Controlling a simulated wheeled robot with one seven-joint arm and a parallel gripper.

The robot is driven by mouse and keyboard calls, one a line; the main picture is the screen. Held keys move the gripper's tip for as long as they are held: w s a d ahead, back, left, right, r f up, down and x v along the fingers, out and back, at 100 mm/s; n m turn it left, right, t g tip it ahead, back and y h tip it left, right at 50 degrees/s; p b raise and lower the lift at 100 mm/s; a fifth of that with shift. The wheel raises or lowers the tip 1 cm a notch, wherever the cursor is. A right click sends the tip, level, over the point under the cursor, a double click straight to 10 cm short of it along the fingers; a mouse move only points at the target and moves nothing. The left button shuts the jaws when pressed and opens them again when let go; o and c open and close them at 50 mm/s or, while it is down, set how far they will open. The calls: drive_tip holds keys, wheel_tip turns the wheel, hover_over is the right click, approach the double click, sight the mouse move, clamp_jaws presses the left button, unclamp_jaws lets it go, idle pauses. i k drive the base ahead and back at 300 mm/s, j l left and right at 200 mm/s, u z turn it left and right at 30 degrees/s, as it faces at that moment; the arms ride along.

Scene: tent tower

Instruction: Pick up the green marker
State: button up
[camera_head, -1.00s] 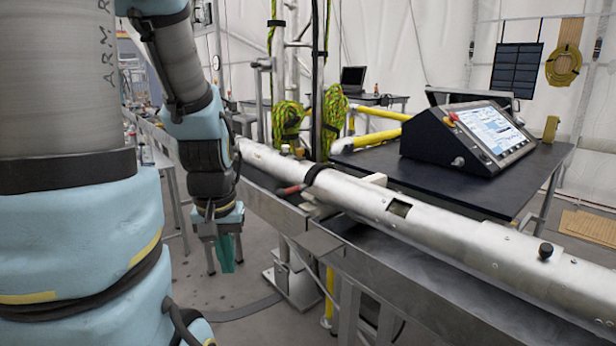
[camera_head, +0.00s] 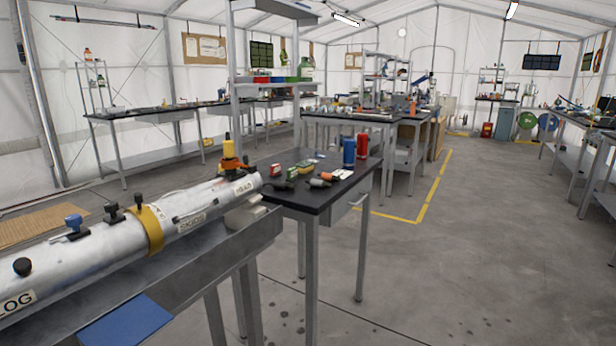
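I cannot pick out a green marker for sure. My arm and gripper are out of view.
A long silver tube (camera_head: 115,245) lies on a metal bench at the left, with a yellow clamp ring (camera_head: 148,229) around it. A blue canister (camera_head: 349,152) and a red canister (camera_head: 362,146) stand on the middle table. The grey floor (camera_head: 475,240) at the right is clear.

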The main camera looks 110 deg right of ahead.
sight(291, 172)
drive_tip(key=k+l+z, duration=0.45)
drive_tip(key=z, duration=0.3)
drive_tip(key=k+l, duration=0.15)
drive_tip(key=l, duration=0.2)
drive_tip(key=k+l+z, duration=0.1)
drive_tip(key=l, duration=0.25)
drive_tip(key=k+l, duration=0.2)
drive_tip(key=l, duration=0.2)
drive_tip(key=k+l, duration=0.15)
drive_tip(key=l, duration=0.2)
drive_tip(key=z, duration=0.05)
